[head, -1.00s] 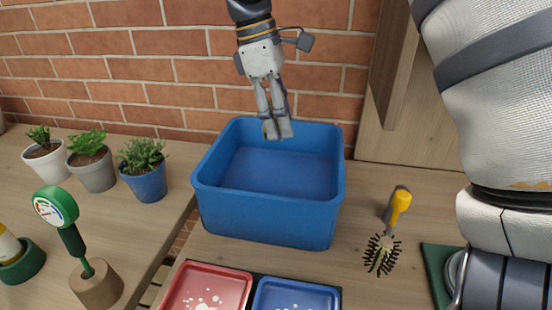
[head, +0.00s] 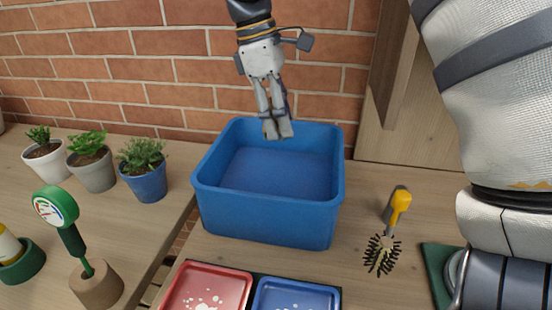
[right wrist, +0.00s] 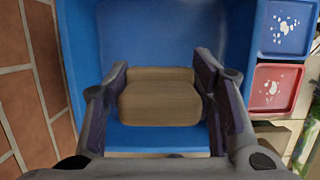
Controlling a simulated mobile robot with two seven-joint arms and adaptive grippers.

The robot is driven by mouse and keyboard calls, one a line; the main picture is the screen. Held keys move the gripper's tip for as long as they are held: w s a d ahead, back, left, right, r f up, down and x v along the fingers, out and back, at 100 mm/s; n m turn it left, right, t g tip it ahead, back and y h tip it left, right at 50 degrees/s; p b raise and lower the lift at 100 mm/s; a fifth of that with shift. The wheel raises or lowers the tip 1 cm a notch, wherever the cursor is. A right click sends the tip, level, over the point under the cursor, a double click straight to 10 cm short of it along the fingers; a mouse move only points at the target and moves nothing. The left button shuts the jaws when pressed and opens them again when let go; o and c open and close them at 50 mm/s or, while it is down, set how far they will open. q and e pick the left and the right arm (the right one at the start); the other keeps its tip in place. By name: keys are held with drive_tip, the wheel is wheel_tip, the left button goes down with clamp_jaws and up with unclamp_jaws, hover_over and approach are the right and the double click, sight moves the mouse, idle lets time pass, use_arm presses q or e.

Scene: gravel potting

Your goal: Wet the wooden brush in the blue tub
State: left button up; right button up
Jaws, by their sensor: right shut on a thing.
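The blue tub (head: 265,218) stands on the wooden bench in the middle of the head view, with its open top up. My right gripper (head: 277,131) points down over the tub's back part. In the right wrist view, my right gripper (right wrist: 161,88) is shut on the wooden brush (right wrist: 160,102), a light brown block between its fingers. The blue tub's inside (right wrist: 160,40) shows around and beneath the brush. The brush's underside is hidden, and I cannot tell whether it touches anything in the tub. My left gripper is in neither view.
A yellow-handled round brush (head: 382,253) lies right of the tub. A red tray (head: 208,290) and a blue tray (head: 297,296) sit in front. Potted plants (head: 93,165) and a green dial gauge (head: 56,207) stand left. A brick wall (head: 130,60) is close behind.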

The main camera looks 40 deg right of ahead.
drive_tip(key=shift+r, duration=2)
